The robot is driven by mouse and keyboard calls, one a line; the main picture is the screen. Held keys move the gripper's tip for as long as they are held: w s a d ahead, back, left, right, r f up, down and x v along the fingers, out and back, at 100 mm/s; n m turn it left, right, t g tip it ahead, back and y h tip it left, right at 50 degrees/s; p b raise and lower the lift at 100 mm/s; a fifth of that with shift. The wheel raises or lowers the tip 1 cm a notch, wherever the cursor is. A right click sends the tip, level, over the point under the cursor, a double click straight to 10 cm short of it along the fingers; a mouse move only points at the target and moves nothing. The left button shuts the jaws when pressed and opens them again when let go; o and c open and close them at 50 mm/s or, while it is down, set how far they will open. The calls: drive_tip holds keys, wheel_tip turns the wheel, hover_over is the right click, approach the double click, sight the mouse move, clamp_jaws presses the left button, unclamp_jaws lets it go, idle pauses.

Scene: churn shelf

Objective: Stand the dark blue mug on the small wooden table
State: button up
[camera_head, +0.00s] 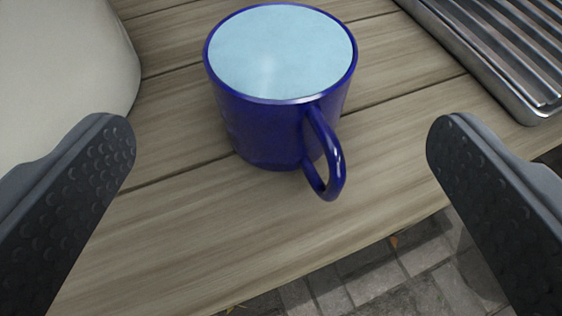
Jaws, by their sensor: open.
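The dark blue mug (262,130) stands upright on a surface of wooden planks (170,225). Its top shows a flat pale blue face, and I cannot tell whether this is a filling or its inside. Its handle (332,160) points toward me and a little to the right. My gripper (281,145) is open, with one dark dimpled finger at the left and one at the right. The mug lies beyond the fingertips, between them in the picture, and neither finger touches it. I cannot tell whether these planks belong to the small wooden table.
A large cream rounded object (60,70) stands close to the mug's left. A ribbed metal tray or rack (500,50) lies at the upper right. The planks end at a front edge at the lower right, with grey paving (370,275) below. The planks in front of the mug are clear.

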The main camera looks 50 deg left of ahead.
drive_tip(key=shift+v, duration=1.35)
drive_tip(key=w+d+r+m+t+h, duration=0.1)
drive_tip(key=w+d+r+h, duration=0.15)
drive_tip(key=r, duration=0.25)
drive_tip(key=w+d+r+t+h, duration=0.1)
drive_tip(key=w+d+r+t, duration=0.1)
drive_tip(key=d+r, duration=0.3)
drive_tip(key=w+d+r+m+t+h, duration=0.1)
drive_tip(key=w+d+r+h, duration=0.15)
drive_tip(key=r, duration=0.35)
drive_tip(key=s+d+r+m+t+h, duration=0.1)
drive_tip(key=d+r+m+h, duration=0.15)
drive_tip(key=r, duration=0.55)
drive_tip(key=s+d+r+m+t+h, duration=0.1)
drive_tip(key=d+r, duration=0.2)
drive_tip(key=r, duration=0.5)
drive_tip(key=s+a+r+m, duration=0.1)
drive_tip(key=s+r+m, duration=0.1)
drive_tip(key=s+r, duration=0.7)
drive_tip(key=s+a+r+m, duration=0.2)
drive_tip(key=s+r, duration=0.8)
drive_tip(key=r, duration=0.3)
drive_tip(key=shift+a+r, duration=0.2)
drive_tip(key=shift+a, duration=0.15)
drive_tip(key=shift+h, duration=0.25)
